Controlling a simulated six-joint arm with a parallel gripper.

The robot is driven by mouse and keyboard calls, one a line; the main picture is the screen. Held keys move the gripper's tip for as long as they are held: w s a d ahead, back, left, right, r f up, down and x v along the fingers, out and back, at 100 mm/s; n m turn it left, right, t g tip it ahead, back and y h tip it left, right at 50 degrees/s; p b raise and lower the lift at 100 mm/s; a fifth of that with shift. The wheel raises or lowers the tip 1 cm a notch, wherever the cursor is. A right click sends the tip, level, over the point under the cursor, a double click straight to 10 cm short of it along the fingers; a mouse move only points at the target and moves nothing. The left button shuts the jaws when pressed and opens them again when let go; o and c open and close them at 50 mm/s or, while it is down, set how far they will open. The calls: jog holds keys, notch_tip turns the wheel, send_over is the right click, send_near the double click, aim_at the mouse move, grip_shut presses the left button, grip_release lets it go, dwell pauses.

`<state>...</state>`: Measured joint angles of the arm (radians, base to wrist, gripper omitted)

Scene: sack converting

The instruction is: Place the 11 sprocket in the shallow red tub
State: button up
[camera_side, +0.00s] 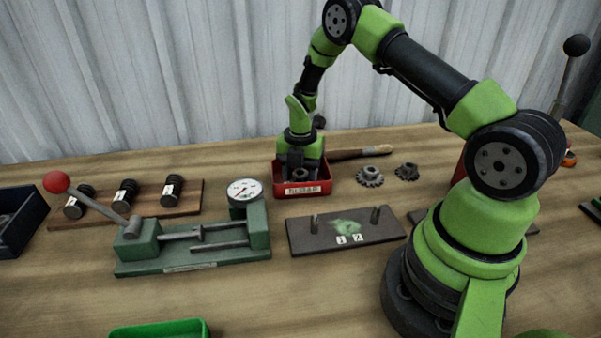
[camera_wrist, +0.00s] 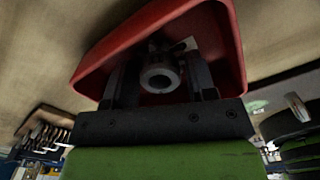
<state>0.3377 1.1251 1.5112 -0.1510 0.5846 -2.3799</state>
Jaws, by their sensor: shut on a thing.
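The shallow red tub (camera_side: 322,184) stands near the back middle of the bench, with a white label on its front. My gripper (camera_side: 300,170) points down into it. In the wrist view, the red tub (camera_wrist: 235,50) surrounds my fingers, and my gripper (camera_wrist: 160,85) is shut on a grey sprocket (camera_wrist: 157,76). Its round hub and bore show between the fingers. The sprocket is inside the tub's rim; I cannot tell whether it touches the floor. No number on it is readable.
Two loose sprockets (camera_side: 369,176) (camera_side: 406,171) lie right of the tub, near a wooden handle (camera_side: 360,153). A dark plate with two pegs (camera_side: 300,239) lies in front. A green gauge fixture (camera_side: 190,258) with a red-knobbed lever stands left. A green tub (camera_side: 160,330) is at the front edge.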

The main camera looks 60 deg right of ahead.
jog(key=shift+f, duration=0.15)
jog(key=o, duration=1.1)
jog(key=shift+c, duration=0.2)
